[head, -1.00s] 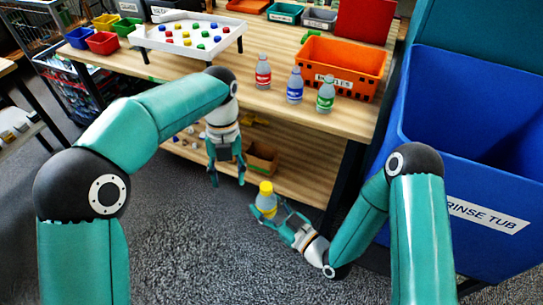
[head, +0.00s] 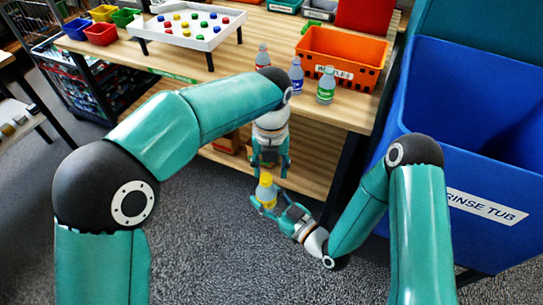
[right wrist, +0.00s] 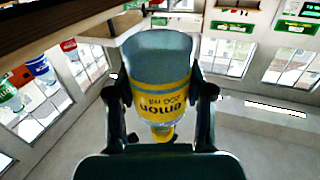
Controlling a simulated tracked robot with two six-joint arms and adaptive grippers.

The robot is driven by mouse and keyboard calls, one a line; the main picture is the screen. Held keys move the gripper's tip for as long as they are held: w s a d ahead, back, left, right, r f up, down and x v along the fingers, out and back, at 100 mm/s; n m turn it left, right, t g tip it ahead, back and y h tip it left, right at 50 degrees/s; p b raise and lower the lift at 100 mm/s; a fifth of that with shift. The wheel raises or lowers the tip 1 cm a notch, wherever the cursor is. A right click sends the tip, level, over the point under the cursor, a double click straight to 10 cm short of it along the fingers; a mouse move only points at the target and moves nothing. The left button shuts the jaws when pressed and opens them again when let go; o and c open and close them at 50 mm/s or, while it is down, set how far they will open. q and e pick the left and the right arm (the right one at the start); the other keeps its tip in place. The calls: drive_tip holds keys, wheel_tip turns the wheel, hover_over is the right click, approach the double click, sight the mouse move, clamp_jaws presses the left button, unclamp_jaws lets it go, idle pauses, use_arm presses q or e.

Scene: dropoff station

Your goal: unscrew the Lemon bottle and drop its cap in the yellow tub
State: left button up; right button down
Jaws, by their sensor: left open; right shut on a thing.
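The Lemon bottle (head: 266,196) has a yellow cap (head: 266,178) and stands roughly upright in my right gripper (head: 268,203), in front of the table. In the right wrist view the bottle (right wrist: 160,98) appears upside down between the two fingers, with its yellow label and its cap (right wrist: 162,133) toward the bottom. My left gripper (head: 270,168) points down just above the cap, fingers apart, one to each side. Whether a finger touches the cap cannot be told. The yellow tub (head: 103,13) is at the back left of the table.
Blue, red and green tubs (head: 125,17) sit around the yellow one. A white rack (head: 190,40) holds coloured caps. Bottles with red, blue and green labels (head: 326,86) stand by an orange crate (head: 343,53). A blue rinse tub (head: 455,110) is at right.

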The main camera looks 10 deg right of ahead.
use_arm(q)
drive_tip(key=shift+f, duration=0.75)
drive_tip(key=shift+s+d+f, duration=0.1)
clamp_jaws()
